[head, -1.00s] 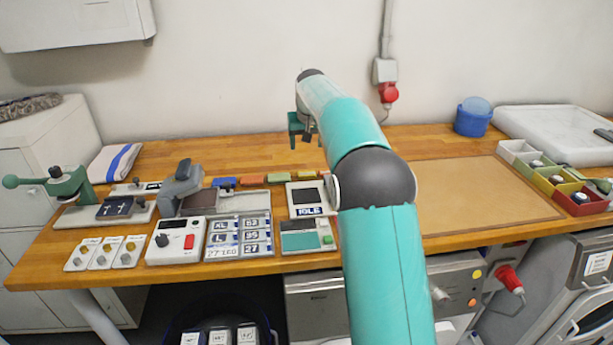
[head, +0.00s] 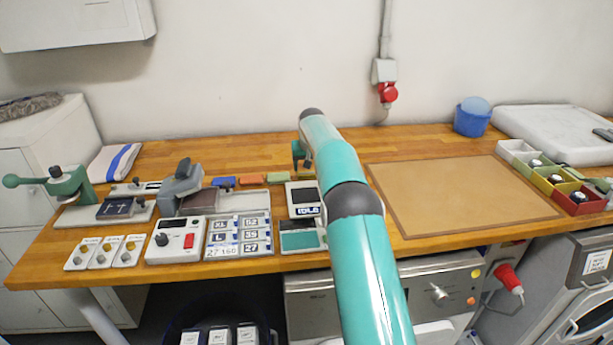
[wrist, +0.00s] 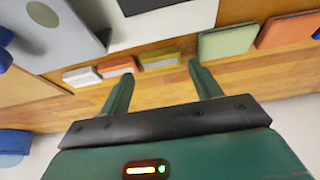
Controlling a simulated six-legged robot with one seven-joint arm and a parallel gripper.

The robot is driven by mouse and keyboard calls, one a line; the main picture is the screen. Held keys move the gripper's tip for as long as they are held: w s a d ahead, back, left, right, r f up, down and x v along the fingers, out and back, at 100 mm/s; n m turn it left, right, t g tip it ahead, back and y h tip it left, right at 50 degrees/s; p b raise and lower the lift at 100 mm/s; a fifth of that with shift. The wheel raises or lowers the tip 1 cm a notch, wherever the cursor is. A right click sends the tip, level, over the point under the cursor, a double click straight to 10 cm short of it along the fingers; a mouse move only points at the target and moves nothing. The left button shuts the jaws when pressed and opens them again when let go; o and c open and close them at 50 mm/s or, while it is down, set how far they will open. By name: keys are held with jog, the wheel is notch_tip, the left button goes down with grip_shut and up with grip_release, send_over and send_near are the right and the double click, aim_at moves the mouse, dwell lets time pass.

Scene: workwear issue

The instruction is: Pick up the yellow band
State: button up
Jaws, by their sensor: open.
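The yellow band (wrist: 159,59) lies on the wooden bench in a row of coloured bands. In the wrist view it shows just past my fingertips, roughly between them. My gripper (wrist: 161,72) is open with nothing between its fingers. In the head view my gripper (head: 301,164) hangs low over the row, behind the grey display unit, and largely hides the yellow band there. An orange band (wrist: 117,67) and a white one (wrist: 81,77) lie on one side of it in the wrist view, a green band (wrist: 227,41) on the other.
The display unit (head: 304,195) stands just in front of the row. A blue band (head: 224,182) and another orange band (head: 251,181) lie to the left. A brown mat (head: 460,195) lies to the right. The bench behind the row is clear.

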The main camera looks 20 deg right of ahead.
aim_at(307, 175)
jog(key=x, duration=0.5)
jog(key=shift+s, duration=0.1)
jog(key=c, duration=0.6)
jog(key=shift+r, duration=0.1)
jog(key=shift+r, duration=0.9)
jog(key=shift+s+d+r, duration=1.3)
jog(key=shift+s+r, duration=0.55)
jog(key=shift+s, duration=0.1)
jog(key=shift+s+d+r, duration=1.3)
jog(key=shift+s+r, duration=0.55)
jog(key=shift+s, duration=0.05)
jog(key=shift+s+d+r, duration=1.3)
jog(key=shift+s+r, duration=0.55)
jog(key=shift+s, duration=0.1)
